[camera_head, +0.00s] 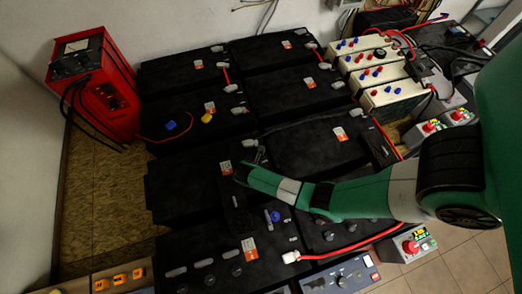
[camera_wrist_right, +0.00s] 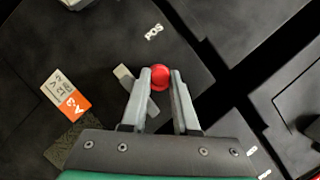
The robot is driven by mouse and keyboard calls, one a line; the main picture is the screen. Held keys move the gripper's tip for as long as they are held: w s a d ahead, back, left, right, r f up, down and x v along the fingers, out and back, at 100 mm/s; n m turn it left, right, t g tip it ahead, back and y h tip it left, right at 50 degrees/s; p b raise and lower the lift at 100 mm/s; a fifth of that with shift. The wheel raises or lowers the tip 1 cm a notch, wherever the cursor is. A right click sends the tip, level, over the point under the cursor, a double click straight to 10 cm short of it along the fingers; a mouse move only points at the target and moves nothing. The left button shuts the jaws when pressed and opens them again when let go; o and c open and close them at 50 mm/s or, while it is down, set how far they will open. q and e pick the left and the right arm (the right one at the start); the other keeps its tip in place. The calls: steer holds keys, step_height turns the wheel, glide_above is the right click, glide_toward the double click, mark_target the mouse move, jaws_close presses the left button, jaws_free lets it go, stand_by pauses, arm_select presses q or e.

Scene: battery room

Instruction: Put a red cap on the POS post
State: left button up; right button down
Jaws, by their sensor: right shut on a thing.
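My right gripper (camera_wrist_right: 160,78) is shut on a small round red cap (camera_wrist_right: 160,71), held between its fingertips. In the head view the right gripper (camera_head: 257,156) is over a black battery (camera_head: 180,185) in the middle of the floor. I cannot tell the cap's height above the battery. My left gripper is not in view.
Several black batteries stand in rows, with orange labels and red cables. A red charger (camera_head: 95,85) stands at the back left. Blue (camera_head: 171,125) and yellow (camera_head: 206,118) pieces lie on one battery. Cream boxes with red and blue terminals (camera_head: 395,92) are at the right.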

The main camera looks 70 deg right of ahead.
steer(key=shift+s+a+f, duration=0.1)
steer(key=shift+a+f, duration=0.05)
steer(key=shift+f, duration=0.3)
steer(key=c, duration=0.6)
jaws_free()
steer(key=shift+c, duration=1.4)
steer(key=shift+o, duration=1.1)
steer(key=shift+r+p, duration=0.35)
steer(key=shift+r, duration=0.1)
steer(key=r+p, duration=0.3)
steer(key=shift+w+a+r+p, duration=0.1)
steer(key=shift+w+r+p, duration=0.25)
steer(key=shift+r, duration=0.05)
steer(key=shift+w+a+r+p, duration=0.1)
steer(key=shift+w+r+p, duration=0.05)
steer(key=shift+r+p, duration=0.15)
steer(key=r+p, duration=0.3)
steer(key=shift+s+r+p, duration=0.1)
steer(key=shift+s+p, duration=0.15)
steer(key=shift+p, duration=0.05)
